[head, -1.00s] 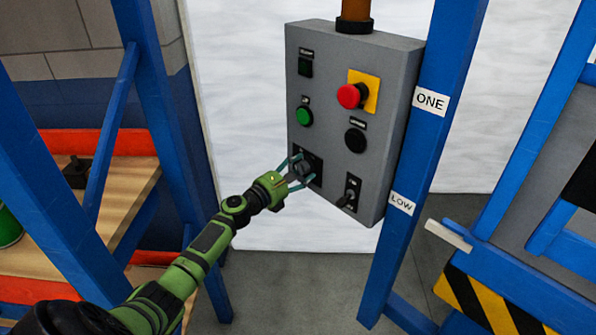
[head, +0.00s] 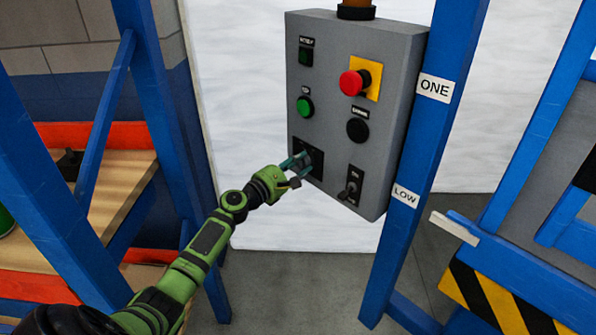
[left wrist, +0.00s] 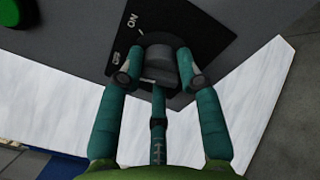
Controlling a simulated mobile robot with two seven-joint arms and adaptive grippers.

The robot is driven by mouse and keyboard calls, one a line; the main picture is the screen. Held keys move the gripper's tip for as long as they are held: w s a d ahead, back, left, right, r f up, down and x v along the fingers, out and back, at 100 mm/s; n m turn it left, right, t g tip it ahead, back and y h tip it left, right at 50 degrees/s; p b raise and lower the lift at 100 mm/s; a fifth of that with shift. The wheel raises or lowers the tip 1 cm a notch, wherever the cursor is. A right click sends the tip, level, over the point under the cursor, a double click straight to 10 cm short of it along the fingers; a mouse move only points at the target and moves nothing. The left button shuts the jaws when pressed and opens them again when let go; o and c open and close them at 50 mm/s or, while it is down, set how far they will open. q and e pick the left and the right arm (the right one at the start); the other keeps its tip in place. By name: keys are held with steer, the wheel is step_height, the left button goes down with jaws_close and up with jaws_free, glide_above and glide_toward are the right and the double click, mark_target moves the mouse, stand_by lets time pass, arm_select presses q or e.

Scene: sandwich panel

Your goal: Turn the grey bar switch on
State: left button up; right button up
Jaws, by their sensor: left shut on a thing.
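The grey bar switch (left wrist: 160,62) is a dark grey turning knob on a black plate (left wrist: 108,40) marked ON and OFF, seen in the left wrist view. In the head view its black plate (head: 316,158) is at the panel's lower left, and my fingers largely cover the knob. My left gripper (head: 303,164) is shut on the knob, with one teal finger on each side of it; its fingertips show in the left wrist view (left wrist: 160,72). I cannot tell which mark the bar points to. My right gripper is not in view.
The grey panel (head: 330,95) also carries a green button (head: 305,107), a red button on yellow (head: 352,83), a black button (head: 357,130) and a toggle lever (head: 348,188). A blue post (head: 420,150) labelled ONE and LOW stands close at the right.

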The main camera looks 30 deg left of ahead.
arm_select(q)
steer(key=m+b, duration=0.5)
steer(key=shift+f+m+t+b, duration=0.15)
steer(key=shift+m+t+b, duration=0.15)
steer(key=m+b, duration=0.2)
steer(key=shift+m+h+b, duration=0.3)
steer(key=shift+m+h, duration=0.1)
steer(key=shift+r, duration=0.2)
steer(key=o, duration=1.1)
steer(key=shift+o, duration=0.2)
steer(key=shift+s+f, duration=0.1)
steer(key=r+v, duration=0.1)
steer(key=v, duration=1)
steer(key=shift+s+f, duration=0.35)
steer(key=shift+f, duration=0.05)
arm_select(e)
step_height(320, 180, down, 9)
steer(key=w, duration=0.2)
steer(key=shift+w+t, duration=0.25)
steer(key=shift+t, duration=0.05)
arm_select(q)
steer(key=shift+a, duration=0.1)
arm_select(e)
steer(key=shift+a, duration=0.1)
